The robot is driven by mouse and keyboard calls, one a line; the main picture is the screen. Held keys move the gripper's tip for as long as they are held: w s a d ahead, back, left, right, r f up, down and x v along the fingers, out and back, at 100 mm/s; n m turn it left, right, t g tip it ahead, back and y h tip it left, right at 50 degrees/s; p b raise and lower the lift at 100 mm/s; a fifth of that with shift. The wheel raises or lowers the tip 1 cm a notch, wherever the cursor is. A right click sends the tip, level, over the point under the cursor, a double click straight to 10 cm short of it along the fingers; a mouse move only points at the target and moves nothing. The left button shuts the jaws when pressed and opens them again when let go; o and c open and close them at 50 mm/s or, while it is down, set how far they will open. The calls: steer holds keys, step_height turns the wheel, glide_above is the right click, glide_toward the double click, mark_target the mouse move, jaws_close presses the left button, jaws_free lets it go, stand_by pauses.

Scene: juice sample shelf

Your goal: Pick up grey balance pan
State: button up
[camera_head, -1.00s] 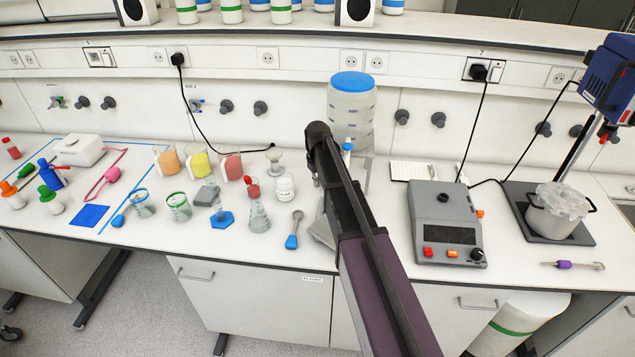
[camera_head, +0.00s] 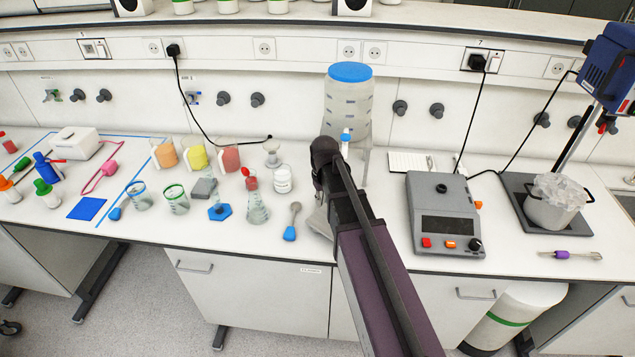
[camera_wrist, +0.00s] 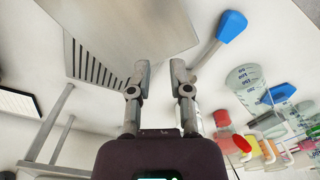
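A flat grey plate, which I take for the grey balance pan (camera_head: 319,223), lies on the bench and is mostly hidden behind my arm in the head view. In the wrist view the pan (camera_wrist: 130,28) is large, flat and light grey, with a row of dark slots along one side. My gripper (camera_wrist: 160,68) has its two fingers apart, with nothing held between them. The fingertips appear at the pan's lower edge in the picture; I cannot tell whether they touch it.
A blue-handled spatula (camera_head: 292,222) lies left of the pan, with beakers, a flask and a white jar (camera_head: 283,179) beyond. A blue-lidded container (camera_head: 348,100) on a stand is behind. A grey device with a display (camera_head: 445,213) stands to the right.

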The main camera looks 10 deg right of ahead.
steer(key=s+m, duration=0.2)
steer(key=s, duration=1.2)
steer(key=shift+s+f+b, duration=0.25)
steer(key=shift+f+b, duration=0.1)
steer(key=shift+f, duration=0.1)
